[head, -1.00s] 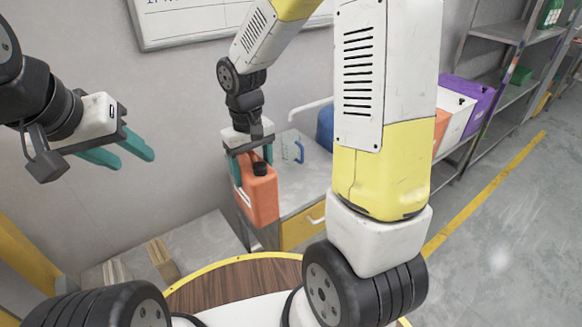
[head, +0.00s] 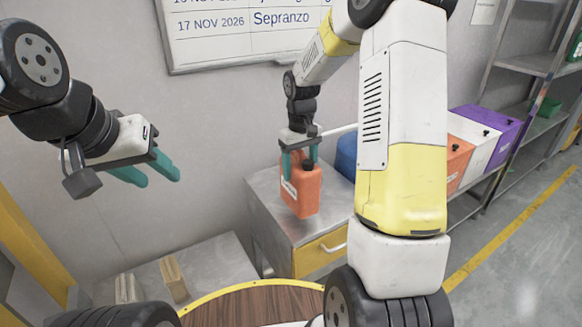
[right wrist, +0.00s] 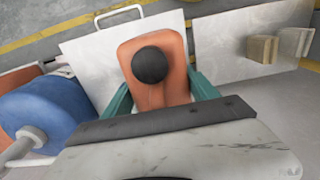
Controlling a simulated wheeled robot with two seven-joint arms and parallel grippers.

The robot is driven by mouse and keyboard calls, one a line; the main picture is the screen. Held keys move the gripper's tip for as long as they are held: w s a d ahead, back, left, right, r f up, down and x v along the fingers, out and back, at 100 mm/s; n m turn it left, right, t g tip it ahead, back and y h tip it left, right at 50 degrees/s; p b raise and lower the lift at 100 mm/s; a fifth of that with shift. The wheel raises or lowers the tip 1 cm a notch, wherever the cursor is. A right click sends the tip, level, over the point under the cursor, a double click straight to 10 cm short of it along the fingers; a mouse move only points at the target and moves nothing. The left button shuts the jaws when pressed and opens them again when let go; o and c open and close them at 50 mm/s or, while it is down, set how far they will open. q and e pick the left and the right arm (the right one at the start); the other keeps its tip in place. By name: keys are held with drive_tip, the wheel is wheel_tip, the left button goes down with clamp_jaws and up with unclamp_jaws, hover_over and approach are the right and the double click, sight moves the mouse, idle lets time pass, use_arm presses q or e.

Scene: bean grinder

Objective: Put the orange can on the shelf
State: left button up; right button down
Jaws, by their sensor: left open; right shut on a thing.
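The orange can (head: 302,195) has a black cap and a white label. My left gripper (head: 150,175) is open and empty at the left, away from the can. The metal shelf (head: 535,62) stands at the far right.
The cabinet (head: 320,225) has a blue container (head: 346,152) on it, partly hidden by my right arm. Orange, white and purple boxes (head: 490,140) stand in a row at the right. The floor at right is clear.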

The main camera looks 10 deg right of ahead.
drive_tip(key=shift+w+d+f, duration=0.15)
drive_tip(key=shift+d+f, duration=0.05)
drive_tip(key=shift+f, duration=1.7)
drive_tip(key=shift+c, duration=1.1)
unclamp_jaws()
